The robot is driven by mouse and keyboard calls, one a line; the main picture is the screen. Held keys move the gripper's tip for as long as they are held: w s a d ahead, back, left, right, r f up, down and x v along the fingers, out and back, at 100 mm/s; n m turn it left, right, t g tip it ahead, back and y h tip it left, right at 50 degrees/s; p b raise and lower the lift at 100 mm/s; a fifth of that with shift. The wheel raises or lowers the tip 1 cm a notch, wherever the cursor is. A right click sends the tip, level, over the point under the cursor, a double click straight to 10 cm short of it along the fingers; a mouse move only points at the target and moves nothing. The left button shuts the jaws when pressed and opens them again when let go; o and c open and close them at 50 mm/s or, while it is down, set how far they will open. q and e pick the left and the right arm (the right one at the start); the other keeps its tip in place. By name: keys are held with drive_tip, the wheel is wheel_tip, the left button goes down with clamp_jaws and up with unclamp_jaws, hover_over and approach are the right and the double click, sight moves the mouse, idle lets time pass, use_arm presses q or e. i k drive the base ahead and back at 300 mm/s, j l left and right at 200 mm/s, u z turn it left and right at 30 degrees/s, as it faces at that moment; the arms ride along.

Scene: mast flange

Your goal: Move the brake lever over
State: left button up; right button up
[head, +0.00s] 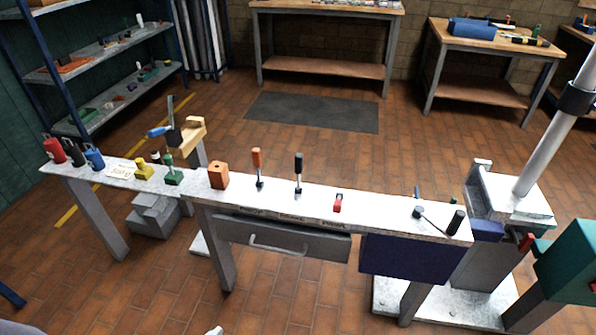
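Several levers stand on the long narrow white bench (385,208). One upright lever has an orange grip (257,158); beside it, to the right, is an upright lever with a black grip (298,162). A low red piece (338,202) sits further right. Near the bench's right end, a thin rod runs from a dark pivot (419,212) to a black cylindrical grip (455,221). Small labels on the front edge are too small to read, so I cannot tell which is the brake lever. Neither gripper shows in the head view.
An orange block (218,176), green and yellow pieces and several dark, red and blue items occupy the bench's left part. A grey drawer (285,241) hangs below. A machine with a pale post (555,140) stands at right. Tiled floor in front is mostly clear.

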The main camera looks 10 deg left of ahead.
sight(298, 158)
drive_tip(key=i+j+z, duration=0.2)
drive_tip(key=i, duration=0.35)
drive_tip(key=i+j+z, duration=0.1)
drive_tip(key=i+z, duration=0.15)
drive_tip(key=i, duration=0.3)
